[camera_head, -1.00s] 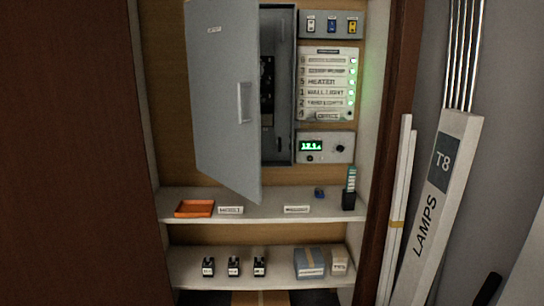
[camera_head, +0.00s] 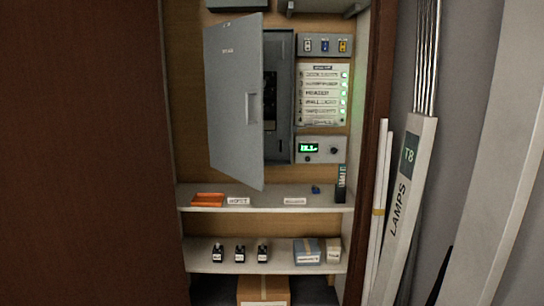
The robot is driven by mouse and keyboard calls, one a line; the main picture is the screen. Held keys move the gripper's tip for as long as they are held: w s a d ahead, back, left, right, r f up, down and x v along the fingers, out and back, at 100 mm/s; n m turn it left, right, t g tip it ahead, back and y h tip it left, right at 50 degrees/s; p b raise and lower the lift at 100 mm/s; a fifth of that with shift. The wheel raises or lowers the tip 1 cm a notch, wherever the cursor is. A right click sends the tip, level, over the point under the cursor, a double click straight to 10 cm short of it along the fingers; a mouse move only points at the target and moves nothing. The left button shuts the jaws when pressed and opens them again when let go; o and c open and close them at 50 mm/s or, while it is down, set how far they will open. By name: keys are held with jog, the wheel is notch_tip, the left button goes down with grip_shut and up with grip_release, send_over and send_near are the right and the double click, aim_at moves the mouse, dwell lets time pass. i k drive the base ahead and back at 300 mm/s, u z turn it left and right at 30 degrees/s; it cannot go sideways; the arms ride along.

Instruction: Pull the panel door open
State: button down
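The panel door (camera_head: 230,105) is a grey metal leaf with a vertical handle (camera_head: 251,107) near its right edge. It stands ajar, swung out from the grey panel box (camera_head: 284,100) and angled toward the left. The dark inside of the box shows through the gap on the right, with some small parts that I cannot make out. My gripper is not in view, so its state and its distance from the door are hidden from me.
A row of coloured switches (camera_head: 325,45), a label board (camera_head: 323,95) and a meter with a green display (camera_head: 319,149) are right of the box. A shelf (camera_head: 265,197) juts out below the door. Lamp boxes (camera_head: 405,200) lean at the right.

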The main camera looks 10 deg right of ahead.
aim_at(236, 83)
jog(key=z, duration=0.35)
jog(key=k, duration=0.3)
jog(key=u, duration=1)
jog(key=i, duration=0.6)
jog(key=u, duration=1.2)
jog(key=i, duration=0.35)
jog(key=z, duration=0.35)
